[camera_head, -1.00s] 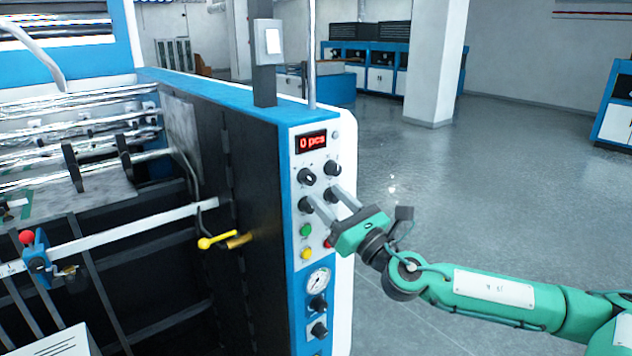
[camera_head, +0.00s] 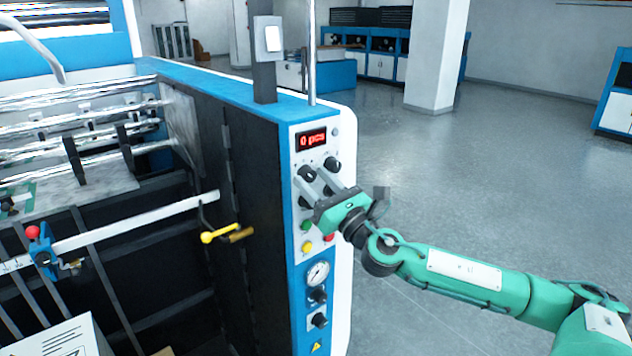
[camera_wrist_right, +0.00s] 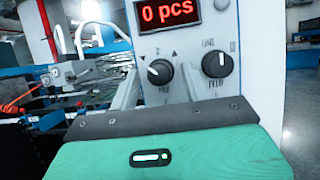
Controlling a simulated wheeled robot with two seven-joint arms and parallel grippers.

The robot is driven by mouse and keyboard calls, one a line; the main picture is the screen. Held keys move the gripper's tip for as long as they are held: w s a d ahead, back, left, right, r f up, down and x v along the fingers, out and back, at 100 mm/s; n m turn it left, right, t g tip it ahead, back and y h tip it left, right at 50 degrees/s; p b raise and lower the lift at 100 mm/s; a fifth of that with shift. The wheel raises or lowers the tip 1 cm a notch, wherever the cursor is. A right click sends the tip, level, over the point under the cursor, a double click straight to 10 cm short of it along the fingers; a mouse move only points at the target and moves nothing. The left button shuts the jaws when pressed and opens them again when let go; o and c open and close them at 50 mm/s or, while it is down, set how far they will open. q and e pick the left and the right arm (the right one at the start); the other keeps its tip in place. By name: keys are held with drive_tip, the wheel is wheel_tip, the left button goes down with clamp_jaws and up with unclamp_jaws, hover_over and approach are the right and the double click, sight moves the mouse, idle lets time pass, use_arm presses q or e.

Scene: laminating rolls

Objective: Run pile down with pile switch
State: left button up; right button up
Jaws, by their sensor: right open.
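The control panel (camera_head: 341,128) on the machine's end carries a red "0 pcs" display (camera_head: 311,140) and black rotary switches below it. My right gripper (camera_head: 309,176) is open in front of the upper left switch (camera_head: 306,171). In the right wrist view this black knob with a white pointer (camera_wrist_right: 160,72) shows between my two fingers (camera_wrist_right: 158,88), with an arrow mark beside it. Its label is too blurred to read surely. I cannot tell whether the fingers touch it. The upper right knob (camera_wrist_right: 216,64) stands outside the fingers. My left gripper is not in view.
A green button (camera_head: 306,225), a yellow button (camera_head: 307,247) and a pressure gauge (camera_head: 318,273) sit lower on the panel. A yellow handle (camera_head: 220,236) juts from the machine's inner side. The floor (camera_head: 500,160) to the right is clear.

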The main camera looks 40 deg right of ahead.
drive_tip(key=c, duration=1)
drive_tip(key=shift+m, duration=0.4)
drive_tip(key=m+h, duration=0.1)
drive_tip(key=m, duration=0.1)
drive_tip(key=m+h, duration=0.2)
drive_tip(key=m, duration=0.1)
drive_tip(key=shift+a+h+p, duration=0.15)
drive_tip(key=shift+h+p, duration=0.15)
drive_tip(key=shift+p, duration=0.05)
drive_tip(key=shift+a+r+m+g+h+p, duration=0.2)
drive_tip(key=shift+m+h, duration=0.3)
drive_tip(key=shift+m, duration=0.65)
drive_tip(key=shift+d+f+m+g+h+p, duration=0.15)
drive_tip(key=shift+m+h+p, duration=0.3)
drive_tip(key=shift+m, duration=0.65)
drive_tip(key=shift+a+r+m+g+h+p, duration=0.15)
drive_tip(key=shift+m+h, duration=0.4)
drive_tip(key=shift+m, duration=0.6)
drive_tip(key=shift+f+m, duration=0.1)
drive_tip(key=shift+m, duration=0.2)
drive_tip(key=o, duration=1)
